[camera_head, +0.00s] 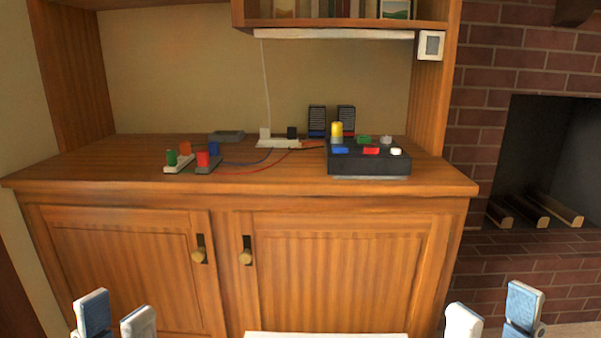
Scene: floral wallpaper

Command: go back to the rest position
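My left gripper (116,316) shows at the bottom left of the head view, its two fingertips apart with nothing visible between them. My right gripper (493,312) shows at the bottom right, its fingertips also apart and empty. Both are low in front of the wooden cabinet (340,275) and well away from the items on its top. The lower parts of both grippers are cut off by the frame edge.
On the wooden counter (270,183) stands a black box (369,162) with coloured knobs and buttons. Left of it are a power strip (279,143), cables, and small blocks with a red piece (203,159) and a green piece (171,157). A brick fireplace (540,160) is at the right.

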